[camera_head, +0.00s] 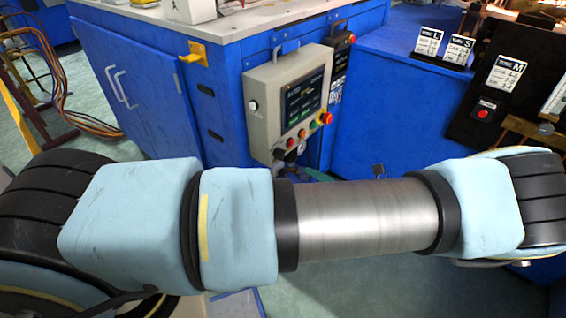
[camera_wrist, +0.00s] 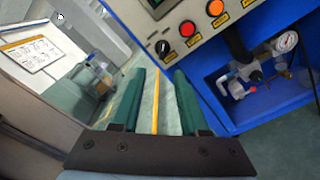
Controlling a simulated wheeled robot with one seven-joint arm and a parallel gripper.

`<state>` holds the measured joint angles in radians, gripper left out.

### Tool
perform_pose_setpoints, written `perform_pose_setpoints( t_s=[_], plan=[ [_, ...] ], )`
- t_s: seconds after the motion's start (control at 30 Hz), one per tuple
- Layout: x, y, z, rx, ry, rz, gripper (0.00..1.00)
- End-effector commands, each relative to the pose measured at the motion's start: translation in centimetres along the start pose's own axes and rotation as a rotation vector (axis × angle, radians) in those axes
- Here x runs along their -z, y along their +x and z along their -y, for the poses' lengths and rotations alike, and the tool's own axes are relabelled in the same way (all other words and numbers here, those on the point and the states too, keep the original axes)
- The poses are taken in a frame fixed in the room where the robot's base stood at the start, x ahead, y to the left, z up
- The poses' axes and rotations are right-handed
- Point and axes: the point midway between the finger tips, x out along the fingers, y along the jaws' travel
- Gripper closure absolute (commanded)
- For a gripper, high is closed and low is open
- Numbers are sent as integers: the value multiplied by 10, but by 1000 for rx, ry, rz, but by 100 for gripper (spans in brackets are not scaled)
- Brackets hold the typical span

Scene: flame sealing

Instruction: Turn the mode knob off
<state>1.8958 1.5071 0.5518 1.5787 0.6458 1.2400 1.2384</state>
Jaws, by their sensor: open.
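A grey control box (camera_head: 290,100) with a dark screen is mounted on the blue cabinet's side in the head view. Its lower panel also shows in the wrist view (camera_wrist: 197,52). A black knob (camera_wrist: 162,47) sits on that panel, left of a red button (camera_wrist: 187,28) and an orange button (camera_wrist: 215,8); it looks like the mode knob, but its setting is too small to read. My gripper (camera_wrist: 158,73) is open and empty, with its two green fingers apart. The knob appears just beyond the fingertips, with no contact visible. The head view does not show my gripper.
A valve with a gauge (camera_wrist: 245,80) sits in a blue recess at the right of the wrist view. A yellow latch (camera_head: 194,53) sticks out from the blue cabinet (camera_head: 150,95). Orange cables (camera_head: 75,115) hang at the left. My arm crosses the head view's foreground.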

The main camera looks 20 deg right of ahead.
Motion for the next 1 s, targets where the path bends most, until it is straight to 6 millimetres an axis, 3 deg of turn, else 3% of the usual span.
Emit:
perform_pose_setpoints(
  t_s=[0.17, 0.7, 1.0],
  plan=[
    [-1, 2, 4, 3, 19, 42, 56],
    [-4, 90, 3, 4, 18, 37, 56],
    [-4, 101, 5, 6, 16, 36, 56]
  ],
)
